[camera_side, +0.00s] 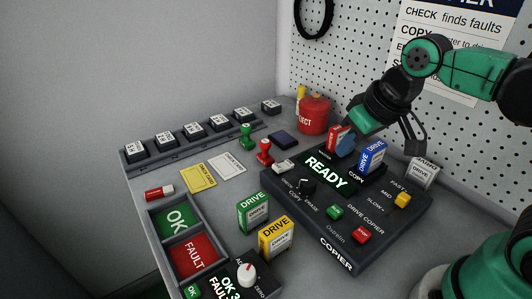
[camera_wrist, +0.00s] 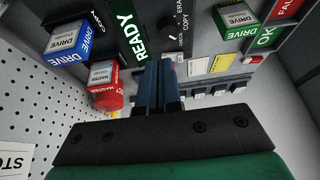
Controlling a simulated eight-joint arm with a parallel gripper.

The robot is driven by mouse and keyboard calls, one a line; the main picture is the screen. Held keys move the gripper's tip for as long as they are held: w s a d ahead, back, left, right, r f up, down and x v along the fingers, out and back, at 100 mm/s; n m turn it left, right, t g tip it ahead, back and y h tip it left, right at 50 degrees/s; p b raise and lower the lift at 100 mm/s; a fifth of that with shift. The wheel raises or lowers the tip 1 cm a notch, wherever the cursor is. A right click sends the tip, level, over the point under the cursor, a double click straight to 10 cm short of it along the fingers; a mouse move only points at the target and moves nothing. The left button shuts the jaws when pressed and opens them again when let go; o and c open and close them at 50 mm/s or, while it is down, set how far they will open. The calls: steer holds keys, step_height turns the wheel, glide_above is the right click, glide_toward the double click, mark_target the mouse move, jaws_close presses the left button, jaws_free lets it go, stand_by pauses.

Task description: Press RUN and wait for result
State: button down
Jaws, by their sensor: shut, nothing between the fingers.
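The dark copier unit (camera_side: 282,205) stands on the bench with its display (camera_side: 325,172) reading READY, also seen in the wrist view (camera_wrist: 128,32). A green button (camera_side: 335,212) and a red button (camera_side: 362,234) sit on its front panel; their labels are too small to read. A red drive (camera_side: 335,136) and a blue drive (camera_side: 372,156) stand in its back slots and also show in the wrist view. My gripper (camera_side: 346,147) is shut and empty, its blue fingers (camera_wrist: 160,68) above the back of the unit near the red drive, away from the green button.
A selector knob (camera_side: 303,186) and a yellow slider (camera_side: 403,200) are on the panel. Green (camera_side: 253,212) and yellow (camera_side: 276,238) drives stand left of the unit. OK (camera_side: 176,220) and FAULT (camera_side: 193,254) bins lie farther left. A red canister (camera_side: 313,117) stands behind.

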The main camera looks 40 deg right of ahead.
mark_target(336, 209)
steer(key=r+g, duration=0.1)
steer(key=s+a+r+g, duration=0.1)
steer(key=g, duration=0.1)
steer(key=r+g, duration=0.1)
steer(key=r, duration=0.1)
steer(key=shift+s+a+g, duration=0.3)
steer(key=shift+s+g, duration=0.1)
step_height(336, 209, down, 14)
steer(key=shift+r, duration=0.1)
stand_by(0.5)
steer(key=shift+f, duration=1)
step_height(336, 209, up, 14)
steer(key=shift+r, duration=0.2)
stand_by(0.5)
